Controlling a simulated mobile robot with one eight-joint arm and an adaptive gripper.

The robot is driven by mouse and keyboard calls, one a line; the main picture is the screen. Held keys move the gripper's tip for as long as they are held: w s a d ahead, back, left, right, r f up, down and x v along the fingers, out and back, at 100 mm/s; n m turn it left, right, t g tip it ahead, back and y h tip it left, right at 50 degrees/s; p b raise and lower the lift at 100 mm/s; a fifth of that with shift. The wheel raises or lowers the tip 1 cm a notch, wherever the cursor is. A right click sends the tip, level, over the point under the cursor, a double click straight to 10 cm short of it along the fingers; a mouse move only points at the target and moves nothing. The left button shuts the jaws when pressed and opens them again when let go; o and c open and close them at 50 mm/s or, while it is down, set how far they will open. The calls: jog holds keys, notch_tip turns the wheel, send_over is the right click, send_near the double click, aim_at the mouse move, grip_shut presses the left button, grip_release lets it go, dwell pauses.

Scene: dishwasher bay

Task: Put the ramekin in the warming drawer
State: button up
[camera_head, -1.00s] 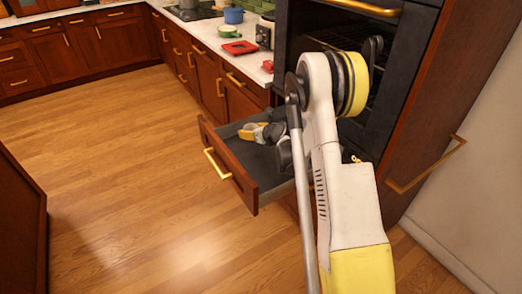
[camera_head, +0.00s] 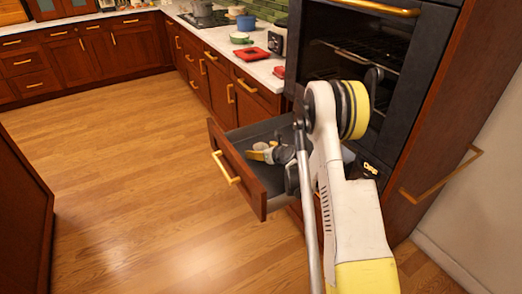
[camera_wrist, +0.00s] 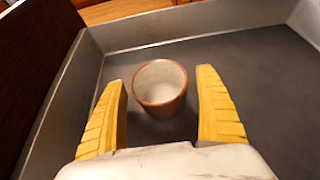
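The ramekin (camera_wrist: 161,88), a small brown-rimmed cup with a pale inside, stands upright in the open warming drawer (camera_head: 240,168). In the wrist view it appears to rest on the drawer's dark floor (camera_wrist: 245,75). My gripper (camera_wrist: 165,90) is open, its two yellow fingers spread to the left and right of the ramekin with a visible gap on each side. In the head view my gripper (camera_head: 261,152) is inside the drawer, and I cannot make out the ramekin there.
The drawer's grey walls (camera_wrist: 190,32) surround the gripper. The oven (camera_head: 352,60) stands above the drawer, behind my arm. A counter (camera_head: 215,38) to its left holds a red tray (camera_head: 254,53), a green pan (camera_head: 240,38) and a blue pot (camera_head: 246,22). The wooden floor (camera_head: 120,170) is clear.

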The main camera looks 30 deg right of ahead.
jog(key=shift+r, duration=0.1)
jog(key=shift+s+r, duration=0.1)
jog(key=shift+r, duration=0.1)
jog(key=p+v, duration=0.2)
jog(key=v, duration=0.9)
jog(key=shift+p, duration=0.35)
jog(key=shift+s+r, duration=0.2)
jog(key=s+a+r+n+g+y, duration=0.15)
jog(key=s+a+r+n, duration=0.25)
jog(key=a+r+n, duration=0.45)
jog(key=s+a+r+n+g+h, duration=0.1)
jog(key=s+a+r+n+g, duration=0.1)
jog(key=s+a+r+n, duration=0.45)
jog(key=s+a+r+n+g, duration=0.1)
jog(key=s+a+r+n, duration=0.1)
jog(key=s+n, duration=0.7)
jog(key=s+a+r+n+g, duration=0.1)
jog(key=s+a+r+n, duration=0.1)
jog(key=s+a+n, duration=0.3)
jog(key=s+n+h, duration=0.1)
jog(key=s+n, duration=0.3)
jog(key=n, duration=0.2)
jog(key=shift+s+n, duration=0.3)
jog(key=shift+s, duration=0.05)
